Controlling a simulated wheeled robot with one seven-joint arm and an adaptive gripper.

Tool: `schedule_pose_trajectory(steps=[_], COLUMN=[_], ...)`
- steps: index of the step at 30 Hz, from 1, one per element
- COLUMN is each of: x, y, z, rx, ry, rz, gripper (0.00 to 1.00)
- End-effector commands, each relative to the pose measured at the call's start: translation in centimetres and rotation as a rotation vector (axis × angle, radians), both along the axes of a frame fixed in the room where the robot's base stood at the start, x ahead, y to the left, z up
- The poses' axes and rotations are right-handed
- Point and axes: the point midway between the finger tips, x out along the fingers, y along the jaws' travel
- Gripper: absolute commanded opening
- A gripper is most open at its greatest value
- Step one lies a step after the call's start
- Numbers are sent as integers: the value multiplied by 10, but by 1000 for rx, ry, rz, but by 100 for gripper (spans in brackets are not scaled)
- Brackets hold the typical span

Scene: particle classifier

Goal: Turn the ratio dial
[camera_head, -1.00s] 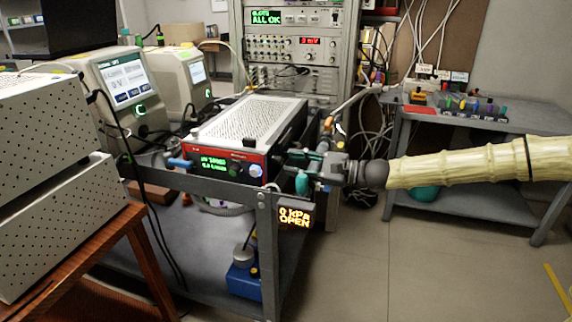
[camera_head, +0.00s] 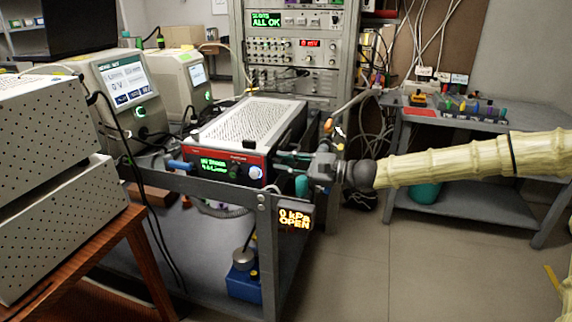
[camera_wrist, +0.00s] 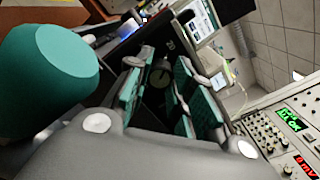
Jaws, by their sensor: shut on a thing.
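The ratio dial appears to be the dark round knob (camera_wrist: 161,74) with a pale pointer mark, between the green finger pads in the wrist view. It sits on the front of a red-edged instrument (camera_head: 262,109) with a perforated light top. My gripper (camera_wrist: 158,90) is shut on this dial, its fingers on either side. In the head view my gripper (camera_head: 276,165) reaches in from the right at the panel's right end. The panel has a green-lit display (camera_head: 214,164), a dark knob (camera_head: 234,171) and a pale bluish knob (camera_head: 255,173). Which one I hold is unclear there.
A teal cylinder (camera_head: 301,186) stands close under my gripper and looms large in the wrist view (camera_wrist: 50,65). The grey cart frame (camera_head: 210,184) runs below the instrument, with an orange readout (camera_head: 294,217). Free floor lies in front on the right.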

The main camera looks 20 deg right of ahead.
Motion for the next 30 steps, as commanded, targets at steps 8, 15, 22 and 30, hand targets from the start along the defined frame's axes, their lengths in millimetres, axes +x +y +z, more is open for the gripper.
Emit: schedule_pose_trajectory(steps=[8, 15, 22, 30], x=[0, 0, 1, 1], y=[0, -1, -1, -1], z=[2, 3, 5, 5], rx=[35, 126, 248, 391], ry=[51, 186, 365, 577], rz=[0, 0, -1, 1], gripper=[0, 0, 0, 0])
